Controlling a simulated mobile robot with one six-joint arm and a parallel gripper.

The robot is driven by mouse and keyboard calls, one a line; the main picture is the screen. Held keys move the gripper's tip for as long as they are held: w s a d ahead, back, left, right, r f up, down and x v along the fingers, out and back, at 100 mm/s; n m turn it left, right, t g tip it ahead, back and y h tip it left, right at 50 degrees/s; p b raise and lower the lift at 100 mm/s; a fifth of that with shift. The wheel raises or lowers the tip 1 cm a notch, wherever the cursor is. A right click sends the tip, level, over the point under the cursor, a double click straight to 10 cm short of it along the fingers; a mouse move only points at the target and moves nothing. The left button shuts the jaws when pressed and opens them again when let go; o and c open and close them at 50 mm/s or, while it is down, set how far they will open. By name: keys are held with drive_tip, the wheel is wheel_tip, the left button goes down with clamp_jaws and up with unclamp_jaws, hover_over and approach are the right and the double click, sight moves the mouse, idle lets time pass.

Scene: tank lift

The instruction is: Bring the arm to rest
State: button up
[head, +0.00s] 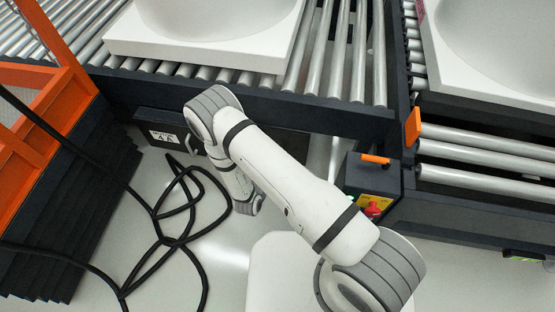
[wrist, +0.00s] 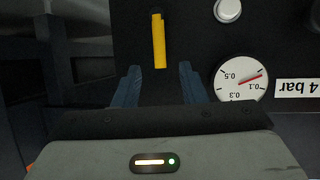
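In the wrist view my gripper (wrist: 160,78) shows two blue fingers standing apart with nothing between them. A dark panel lies in front of the fingers. A yellow lever (wrist: 158,41) points straight up and down on that panel, beyond the fingertips and apart from them. In the head view my arm (head: 285,180) reaches from the lower right to a bend near the conveyor edge, then folds back down. The gripper itself cannot be made out there.
A dial gauge (wrist: 241,78) with a red needle and a white button (wrist: 228,10) sit on the panel. Roller conveyors (head: 345,50) carry white basins (head: 200,48). An orange frame (head: 45,80), black cables (head: 170,240) on the floor and a red button (head: 372,209) are nearby.

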drive_tip(key=shift+s+a+r, duration=0.15)
drive_tip(key=shift+s, duration=0.2)
idle(0.3)
